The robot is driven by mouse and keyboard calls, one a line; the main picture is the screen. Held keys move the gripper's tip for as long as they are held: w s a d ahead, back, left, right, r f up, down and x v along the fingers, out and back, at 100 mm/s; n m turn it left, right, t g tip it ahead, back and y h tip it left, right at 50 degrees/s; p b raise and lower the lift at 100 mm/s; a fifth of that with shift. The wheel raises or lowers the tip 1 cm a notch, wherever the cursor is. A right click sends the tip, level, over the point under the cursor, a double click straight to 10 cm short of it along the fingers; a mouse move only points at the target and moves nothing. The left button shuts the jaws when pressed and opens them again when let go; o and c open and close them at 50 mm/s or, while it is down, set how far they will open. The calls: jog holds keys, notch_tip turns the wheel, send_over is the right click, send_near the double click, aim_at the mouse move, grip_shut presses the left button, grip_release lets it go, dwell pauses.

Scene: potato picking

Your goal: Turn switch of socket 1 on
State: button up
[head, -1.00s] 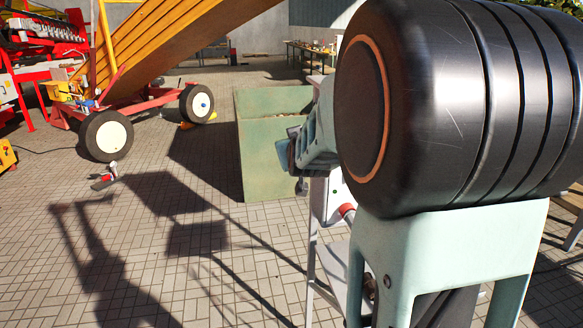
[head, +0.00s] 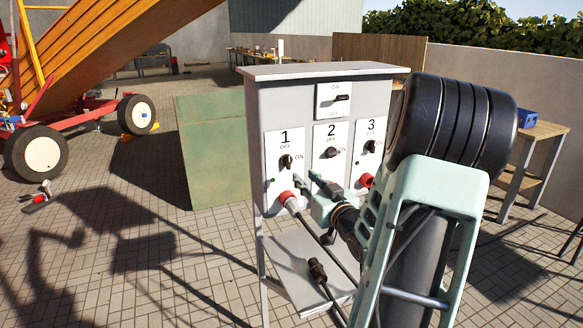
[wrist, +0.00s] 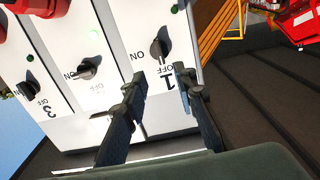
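The grey switch cabinet (head: 255,115) carries panels marked 1, 2 and 3. The black rotary switch of socket 1 (head: 286,161) has OFF above it and ON to its right. Its knob also shows in the wrist view (wrist: 160,48), where the panel appears upside down. A green lamp (head: 272,181) is on panel 1. My gripper (head: 318,184) is in front of the cabinet, below and right of switch 1. In the wrist view my gripper (wrist: 160,86) is open and empty, its two fingers apart beside the "1" label, short of the knob.
A red plug (head: 288,197) with a cable sits below switch 1, and another red connector (head: 366,180) is on panel 3. A green bin (head: 215,155) stands left. Paving in front is open.

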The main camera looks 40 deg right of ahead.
aim_at(289, 162)
jog(key=p+x, duration=0.1)
jog(key=x, duration=0.9)
jog(key=shift+w+d+p, duration=0.1)
jog(key=shift+w+p, duration=0.2)
jog(key=shift+p, duration=0.05)
grip_shut()
